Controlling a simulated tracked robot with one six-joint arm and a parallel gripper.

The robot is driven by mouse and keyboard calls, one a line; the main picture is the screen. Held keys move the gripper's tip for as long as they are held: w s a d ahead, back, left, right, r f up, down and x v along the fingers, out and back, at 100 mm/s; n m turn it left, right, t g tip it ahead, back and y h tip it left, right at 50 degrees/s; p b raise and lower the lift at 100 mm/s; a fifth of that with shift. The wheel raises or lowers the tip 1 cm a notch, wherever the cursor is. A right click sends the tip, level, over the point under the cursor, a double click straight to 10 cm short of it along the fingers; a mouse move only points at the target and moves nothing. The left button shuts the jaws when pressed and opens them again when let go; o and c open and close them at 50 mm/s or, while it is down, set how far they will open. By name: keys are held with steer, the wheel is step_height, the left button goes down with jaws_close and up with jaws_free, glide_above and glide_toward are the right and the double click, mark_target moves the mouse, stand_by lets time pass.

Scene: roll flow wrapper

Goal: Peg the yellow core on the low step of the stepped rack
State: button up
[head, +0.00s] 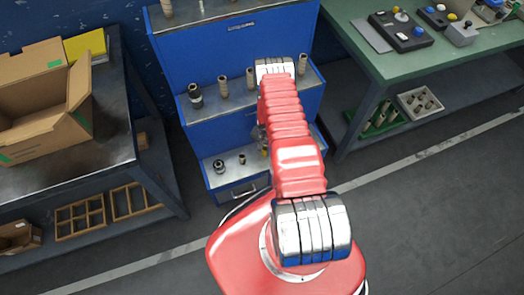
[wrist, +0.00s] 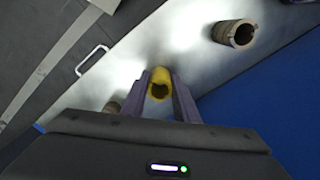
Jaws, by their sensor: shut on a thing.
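The yellow core (wrist: 160,76) is between the two fingers of my gripper (wrist: 161,84) in the wrist view, its dark open bore facing the camera. My gripper is shut on it, over the bare metal top of a step (wrist: 128,65). I cannot tell whether its lower end touches the step or sits around a peg. In the head view, a bit of the yellow core (head: 264,151) shows left of my red arm, by the low step (head: 230,176) of the blue stepped rack (head: 222,130). My arm hides most of the gripper there.
A brown core (wrist: 236,34) stands near the fingers, and another (wrist: 112,107) is partly hidden by the left finger. The middle step holds several cores (head: 223,87). A bench with a cardboard box (head: 45,95) is left; a green-topped bench (head: 430,60) is right.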

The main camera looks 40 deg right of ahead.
steer(key=o, duration=1.2)
steer(key=o, duration=0.5)
steer(key=shift+s, duration=0.15)
steer(key=shift+c, duration=0.2)
steer(key=shift+r, duration=0.15)
steer(key=shift+r, duration=3.9)
steer(key=shift+s, duration=0.1)
